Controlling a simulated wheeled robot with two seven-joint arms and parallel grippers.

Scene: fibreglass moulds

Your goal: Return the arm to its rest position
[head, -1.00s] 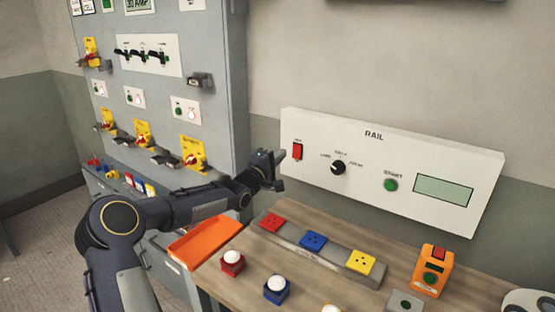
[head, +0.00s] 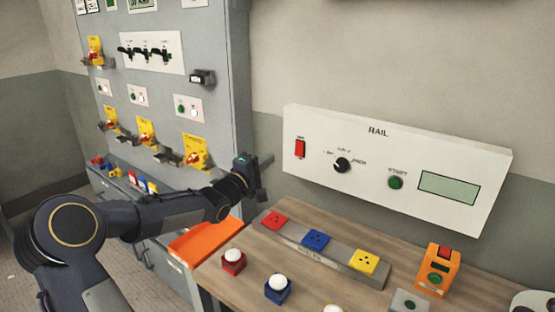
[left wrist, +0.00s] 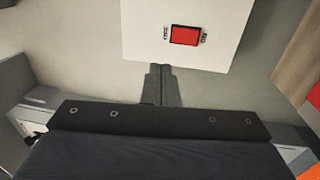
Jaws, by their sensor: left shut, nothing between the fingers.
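My left arm comes in from the left in the head view. Its gripper (head: 266,161) hangs in the air, left of the white RAIL panel (head: 395,215) and apart from it. The left gripper is shut and empty; its fingers also show in the left wrist view (left wrist: 161,75), pointing toward the panel's lower edge. The red rocker switch (head: 300,148) is on the panel's left end, and it also shows in the left wrist view (left wrist: 184,35). A black knob (head: 342,165), a green START button (head: 395,182) and a blank display (head: 448,188) are on the panel. My right gripper is out of view.
A grey cabinet (head: 215,60) with yellow switches stands behind my left arm.

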